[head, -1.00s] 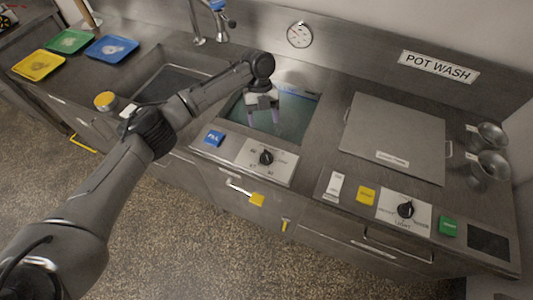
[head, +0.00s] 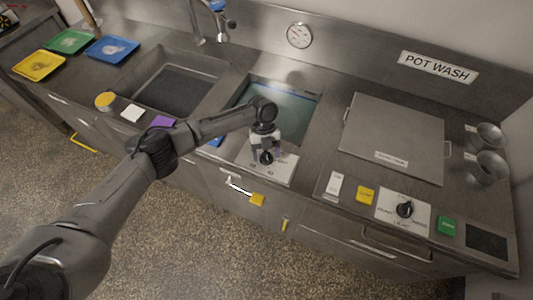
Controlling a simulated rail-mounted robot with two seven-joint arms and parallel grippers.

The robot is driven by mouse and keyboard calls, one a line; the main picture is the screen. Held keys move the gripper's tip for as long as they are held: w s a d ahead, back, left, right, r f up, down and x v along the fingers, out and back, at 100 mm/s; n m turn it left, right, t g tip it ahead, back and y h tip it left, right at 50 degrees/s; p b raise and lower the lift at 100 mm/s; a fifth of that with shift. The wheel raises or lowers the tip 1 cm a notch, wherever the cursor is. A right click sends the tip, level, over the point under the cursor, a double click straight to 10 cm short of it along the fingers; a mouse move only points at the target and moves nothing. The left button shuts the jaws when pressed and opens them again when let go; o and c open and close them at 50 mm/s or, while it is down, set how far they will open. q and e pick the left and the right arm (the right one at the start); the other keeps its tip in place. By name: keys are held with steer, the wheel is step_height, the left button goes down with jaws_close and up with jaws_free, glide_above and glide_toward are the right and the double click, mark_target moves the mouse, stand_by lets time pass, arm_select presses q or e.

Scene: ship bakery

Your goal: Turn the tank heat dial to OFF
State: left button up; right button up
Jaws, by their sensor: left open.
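The dial (head: 266,158) is a black knob on a pale labelled plate (head: 284,172) at the front of the water tank (head: 298,103). Its small markings are too blurred to read. My left gripper (head: 266,153) is over this plate with its fingers open, one on each side of the knob as seen from here. I cannot tell whether the fingers touch it. A second black dial (head: 405,209) sits on another pale plate farther right. My right gripper is out of view.
A white switch (head: 334,185), a yellow block (head: 365,194) and a green block (head: 447,226) flank the second dial. A flat metal lid (head: 395,130) lies at right. A yellow-tagged handle (head: 257,200) is below.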

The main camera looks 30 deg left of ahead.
arm_select(q)
steer(key=shift+d+f, duration=0.1)
steer(key=shift+f, duration=0.15)
steer(key=c, duration=0.9)
